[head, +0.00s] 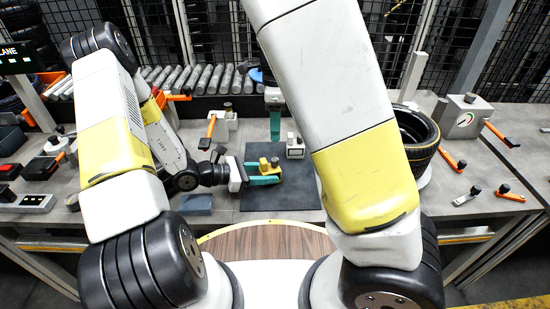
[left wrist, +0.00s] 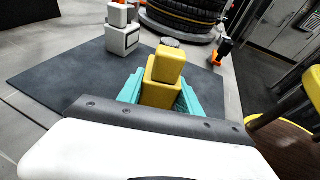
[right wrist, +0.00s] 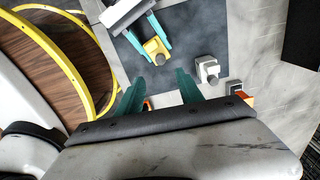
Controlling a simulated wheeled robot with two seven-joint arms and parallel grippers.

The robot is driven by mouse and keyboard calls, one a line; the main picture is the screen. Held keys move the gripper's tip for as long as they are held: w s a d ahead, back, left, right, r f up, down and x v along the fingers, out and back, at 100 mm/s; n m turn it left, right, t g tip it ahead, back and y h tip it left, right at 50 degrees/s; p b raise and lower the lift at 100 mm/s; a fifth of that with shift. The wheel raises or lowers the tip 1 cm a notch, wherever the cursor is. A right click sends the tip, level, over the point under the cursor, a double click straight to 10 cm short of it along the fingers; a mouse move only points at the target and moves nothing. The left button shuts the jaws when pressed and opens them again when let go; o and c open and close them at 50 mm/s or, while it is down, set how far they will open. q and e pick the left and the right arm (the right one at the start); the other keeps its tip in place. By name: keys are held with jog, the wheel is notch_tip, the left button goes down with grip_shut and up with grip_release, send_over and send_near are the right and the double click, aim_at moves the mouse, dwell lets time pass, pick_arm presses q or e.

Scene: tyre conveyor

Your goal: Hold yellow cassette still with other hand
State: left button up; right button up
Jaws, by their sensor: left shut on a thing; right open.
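In the left wrist view the cassette (left wrist: 162,80) sits between the teal fingers (left wrist: 160,98). My right gripper (head: 275,126) is open and empty, beyond the cassette and apart from it. In the right wrist view its spread teal fingers (right wrist: 158,85) have bare mat and table between them, and the held cassette (right wrist: 155,50) shows beyond them.
A small white-and-grey block (head: 295,147) stands on the mat right of the cassette. A tyre (head: 415,138) is at the right. A holder with an orange-handled tool (head: 210,128) stands behind left. A grey box (head: 465,117) is at the far right. The mat's front part is clear.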

aim_at(275, 159)
notch_tip(275, 159, down, 12)
jog(key=shift+r, duration=0.1)
dwell(0.4)
grip_shut()
